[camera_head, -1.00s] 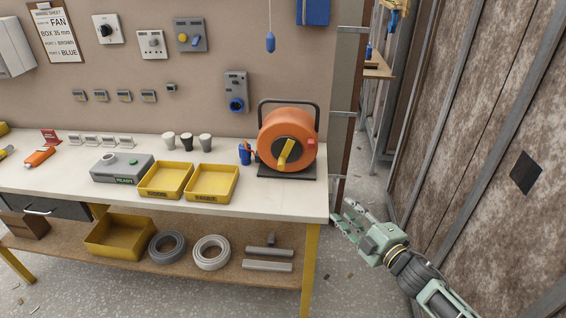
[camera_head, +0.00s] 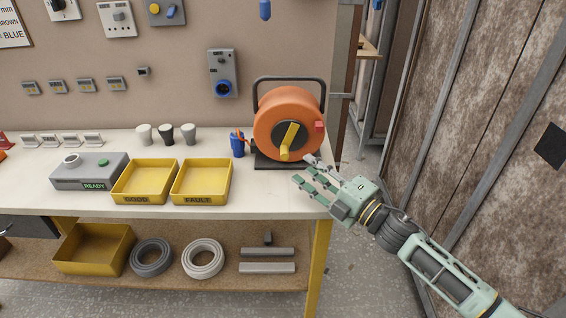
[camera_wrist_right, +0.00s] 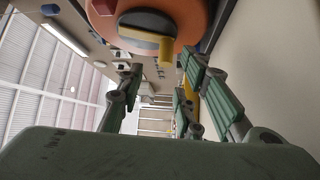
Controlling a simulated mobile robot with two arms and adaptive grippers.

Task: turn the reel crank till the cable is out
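An orange cable reel (camera_head: 270,118) with a black carrying frame stands on a dark base at the right end of the workbench. Its yellow crank (camera_head: 289,138) sits on a dark hub, slanting with the lower end toward the front. A blue plug (camera_head: 237,144) on an orange cable is at the reel's left side. My right gripper (camera_head: 310,174) is open and empty, in front of the reel and to the right, apart from the crank. In the right wrist view the crank (camera_wrist_right: 148,36) shows beyond the spread fingers (camera_wrist_right: 160,95). My left gripper is out of view.
Two yellow bins (camera_head: 147,181), labelled GOOD and FAULT, and a grey box (camera_head: 88,171) marked READY are left of the reel. A brown textured wall (camera_head: 490,120) stands at the right.

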